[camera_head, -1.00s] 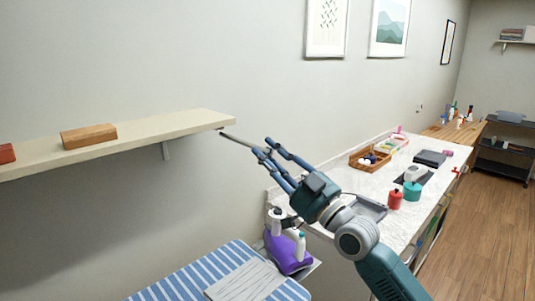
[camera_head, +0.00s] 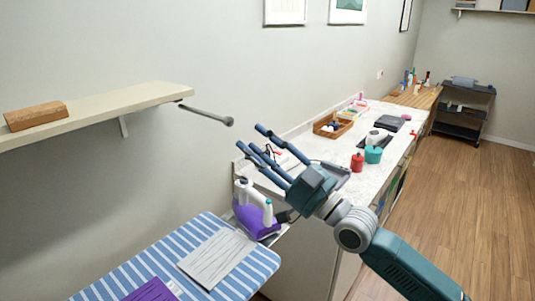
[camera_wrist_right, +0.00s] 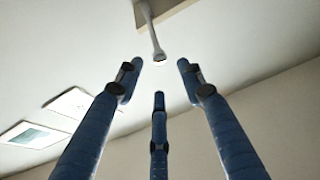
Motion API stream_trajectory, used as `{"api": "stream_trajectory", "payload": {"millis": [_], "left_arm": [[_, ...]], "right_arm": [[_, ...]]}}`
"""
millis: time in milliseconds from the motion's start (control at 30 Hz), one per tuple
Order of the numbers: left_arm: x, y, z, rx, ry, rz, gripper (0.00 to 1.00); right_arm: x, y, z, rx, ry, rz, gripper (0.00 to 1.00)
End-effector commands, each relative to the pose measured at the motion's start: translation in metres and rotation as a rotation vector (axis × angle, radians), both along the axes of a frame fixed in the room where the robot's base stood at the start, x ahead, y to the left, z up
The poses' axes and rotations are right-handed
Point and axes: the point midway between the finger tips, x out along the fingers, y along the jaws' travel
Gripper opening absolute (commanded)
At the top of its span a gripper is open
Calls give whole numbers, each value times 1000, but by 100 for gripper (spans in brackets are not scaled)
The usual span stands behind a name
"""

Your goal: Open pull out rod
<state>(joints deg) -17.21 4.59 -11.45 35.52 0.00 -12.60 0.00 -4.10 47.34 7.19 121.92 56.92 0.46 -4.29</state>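The pull-out rod (camera_head: 207,115) is a thin grey bar with a round knob at its end. It sticks out from the right end of the wall shelf (camera_head: 120,103), over open space. My right gripper (camera_head: 257,140) is open and empty, below and to the right of the knob, apart from it. In the right wrist view the rod (camera_wrist_right: 152,30) hangs from the shelf edge, its tip just beyond my three spread blue fingers (camera_wrist_right: 158,85). My left gripper is not in view.
A wooden block (camera_head: 36,116) lies on the shelf. Below is a striped ironing board (camera_head: 185,250) with a purple iron (camera_head: 257,217) at its end. A white counter (camera_head: 335,150) with containers runs along the wall at right.

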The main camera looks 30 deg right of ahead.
Motion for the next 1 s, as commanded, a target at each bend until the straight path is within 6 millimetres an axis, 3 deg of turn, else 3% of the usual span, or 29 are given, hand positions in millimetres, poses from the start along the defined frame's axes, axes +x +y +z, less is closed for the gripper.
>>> {"api": "stream_trajectory", "payload": {"millis": [333,1000], "left_arm": [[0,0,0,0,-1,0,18],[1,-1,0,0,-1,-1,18]], "right_arm": [[-27,-9,-12,-1,1,1,39],[-28,-12,-15,0,3,-4,39]]}}
